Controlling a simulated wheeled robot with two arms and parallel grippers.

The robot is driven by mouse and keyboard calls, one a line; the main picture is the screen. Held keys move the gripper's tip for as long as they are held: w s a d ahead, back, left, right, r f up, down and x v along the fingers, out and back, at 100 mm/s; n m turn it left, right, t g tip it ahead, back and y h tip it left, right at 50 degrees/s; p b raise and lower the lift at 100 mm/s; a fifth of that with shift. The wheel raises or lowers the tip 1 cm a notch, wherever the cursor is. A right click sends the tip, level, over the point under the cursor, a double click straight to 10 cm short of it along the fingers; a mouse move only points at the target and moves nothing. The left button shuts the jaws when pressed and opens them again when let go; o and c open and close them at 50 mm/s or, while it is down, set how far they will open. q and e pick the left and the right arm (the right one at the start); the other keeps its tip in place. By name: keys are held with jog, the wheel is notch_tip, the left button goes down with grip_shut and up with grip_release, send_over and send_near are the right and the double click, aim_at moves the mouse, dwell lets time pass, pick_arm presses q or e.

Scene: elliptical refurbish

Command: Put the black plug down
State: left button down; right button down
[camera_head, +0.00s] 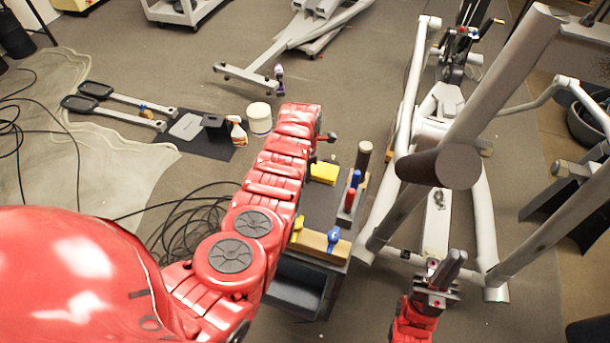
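My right gripper (435,290) is at the bottom right, beside the lower part of the grey elliptical frame. A dark, elongated piece that looks like the black plug (450,266) stands up at a tilt between its fingers, and the gripper appears shut on it. The contact is small and partly hidden. My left arm reaches up across the middle of the view. Its far end is above the left edge of the tool cart (318,212), and its fingers do not show clearly.
The cart top holds a yellow block (324,172), a dark cylinder (363,157), blue-handled tools (355,179) and a blue piece (333,239) on a wooden strip. The elliptical frame (480,190) fills the right. A white tub (260,118) and spray bottle (237,131) stand on the floor.

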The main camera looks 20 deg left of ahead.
pick_arm(q)
jog(key=shift+w+f+b, duration=0.1)
jog(key=shift+f+b, duration=0.25)
jog(key=shift+f, duration=0.55)
jog(key=shift+f, duration=0.2)
jog(key=c, duration=0.7)
grip_release()
jog(key=shift+r, duration=0.1)
jog(key=shift+r, duration=0.1)
